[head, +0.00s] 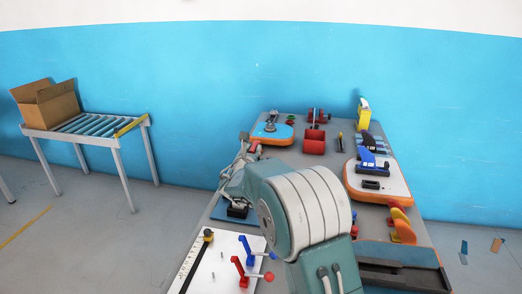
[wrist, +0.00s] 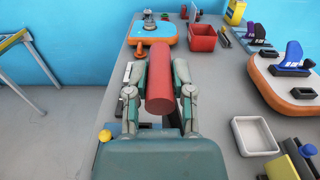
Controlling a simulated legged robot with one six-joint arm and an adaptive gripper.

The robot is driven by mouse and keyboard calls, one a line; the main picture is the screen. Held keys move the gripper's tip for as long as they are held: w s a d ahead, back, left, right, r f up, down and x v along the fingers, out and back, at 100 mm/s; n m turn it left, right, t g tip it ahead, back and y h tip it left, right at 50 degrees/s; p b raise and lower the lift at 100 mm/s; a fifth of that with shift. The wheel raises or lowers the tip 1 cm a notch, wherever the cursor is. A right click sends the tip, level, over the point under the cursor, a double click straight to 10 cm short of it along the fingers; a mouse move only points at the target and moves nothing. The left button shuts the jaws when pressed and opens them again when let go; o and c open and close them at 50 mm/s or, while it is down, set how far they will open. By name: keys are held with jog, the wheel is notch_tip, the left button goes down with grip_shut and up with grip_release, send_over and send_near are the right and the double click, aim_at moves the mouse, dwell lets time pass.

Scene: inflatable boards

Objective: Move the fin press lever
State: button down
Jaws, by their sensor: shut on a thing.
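In the wrist view my gripper (wrist: 160,88) is shut on a thick red cylinder (wrist: 159,77), with one finger on each side. The cylinder looks like the grip of the fin press lever. In the head view my gripper (head: 232,174) is at the left edge of the table, partly behind my arm. A blue base with a dark block (head: 237,211) lies just below the gripper in that view and may be part of the press.
The grey table (head: 330,158) holds an orange-rimmed blue board (head: 285,137), a red bin (head: 314,143), an orange-rimmed white board (head: 391,184) with blue fins, and a white panel (head: 207,262) with red and blue levers. A white tray (wrist: 233,138) stands right of the gripper.

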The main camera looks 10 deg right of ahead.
jog(key=w+a+f+n, duration=0.3)
jog(key=a+f+n, duration=0.3)
jog(key=f, duration=0.1)
jog(key=w+a+f+n, duration=0.2)
jog(key=a+f+n, duration=0.4)
jog(key=a+f, duration=0.1)
jog(key=shift+w+a+f, duration=0.25)
jog(key=shift+w+a, duration=0.05)
jog(key=shift+w, duration=0.1)
jog(key=shift+c, duration=2.4)
grip_release()
jog(key=shift+f, duration=0.1)
